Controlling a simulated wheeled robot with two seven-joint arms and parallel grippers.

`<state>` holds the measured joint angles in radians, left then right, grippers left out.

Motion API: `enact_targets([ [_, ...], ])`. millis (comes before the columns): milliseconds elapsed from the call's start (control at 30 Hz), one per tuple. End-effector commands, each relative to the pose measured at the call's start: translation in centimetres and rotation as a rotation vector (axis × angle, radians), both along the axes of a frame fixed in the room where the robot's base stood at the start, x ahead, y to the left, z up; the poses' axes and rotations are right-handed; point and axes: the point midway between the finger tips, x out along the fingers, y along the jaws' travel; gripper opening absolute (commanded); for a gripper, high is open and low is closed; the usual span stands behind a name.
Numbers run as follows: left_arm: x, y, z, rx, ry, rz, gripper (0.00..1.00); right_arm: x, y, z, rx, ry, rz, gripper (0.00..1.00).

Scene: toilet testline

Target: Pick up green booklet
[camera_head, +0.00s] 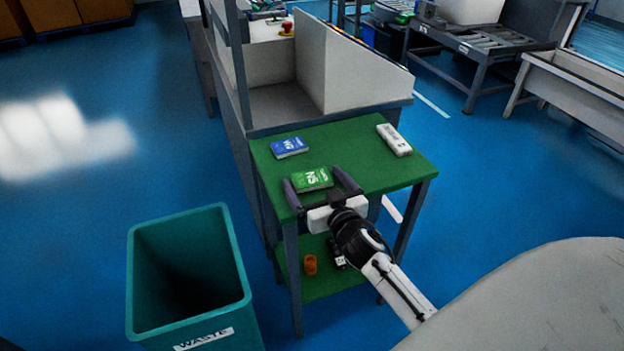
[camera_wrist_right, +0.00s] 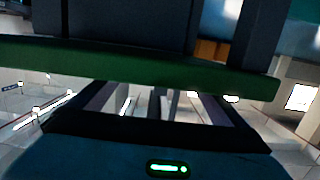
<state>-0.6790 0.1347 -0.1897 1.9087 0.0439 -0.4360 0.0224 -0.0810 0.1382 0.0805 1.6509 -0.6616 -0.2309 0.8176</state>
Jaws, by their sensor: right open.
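The green booklet (camera_head: 312,179) lies flat near the front edge of the green table (camera_head: 345,147) in the head view. My right gripper (camera_head: 312,175) is open, its two dark fingers on either side of the booklet, one to the left and one to the right. Whether the fingers touch it or are level with it I cannot tell. In the right wrist view the green table's edge (camera_wrist_right: 150,66) crosses in front of my open right gripper (camera_wrist_right: 160,100), and I cannot make out the booklet there. My left gripper is not in view.
A blue booklet (camera_head: 289,147) lies behind the green one, and a white box (camera_head: 394,139) lies at the table's right. A teal waste bin (camera_head: 240,300) stands at the front left. An orange cup (camera_head: 310,265) is on the lower shelf. A white partition (camera_head: 350,70) stands behind the table.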

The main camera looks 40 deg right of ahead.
Motion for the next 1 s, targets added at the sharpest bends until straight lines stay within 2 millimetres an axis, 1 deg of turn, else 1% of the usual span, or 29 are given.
enact_targets([
  [133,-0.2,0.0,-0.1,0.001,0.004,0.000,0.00,0.0,0.0,0.0,0.000,0.000,0.000,0.96],
  [267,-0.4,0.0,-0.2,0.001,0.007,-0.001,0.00,-0.1,0.0,0.0,0.000,0.000,0.000,0.74],
  [300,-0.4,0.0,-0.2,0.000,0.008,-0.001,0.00,-0.1,0.0,0.0,0.000,0.000,0.000,0.67],
  [400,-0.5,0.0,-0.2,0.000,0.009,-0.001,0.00,-0.1,0.0,0.0,0.000,0.000,0.000,0.52],
  [667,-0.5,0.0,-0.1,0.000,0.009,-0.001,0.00,0.0,0.0,0.3,-0.001,-0.002,0.001,0.51],
  [767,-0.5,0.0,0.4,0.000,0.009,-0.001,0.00,0.0,0.0,1.5,-0.003,-0.002,0.000,0.51],
  [1000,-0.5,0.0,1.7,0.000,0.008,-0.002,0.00,0.0,0.0,6.4,-0.003,-0.004,0.002,0.51],
])
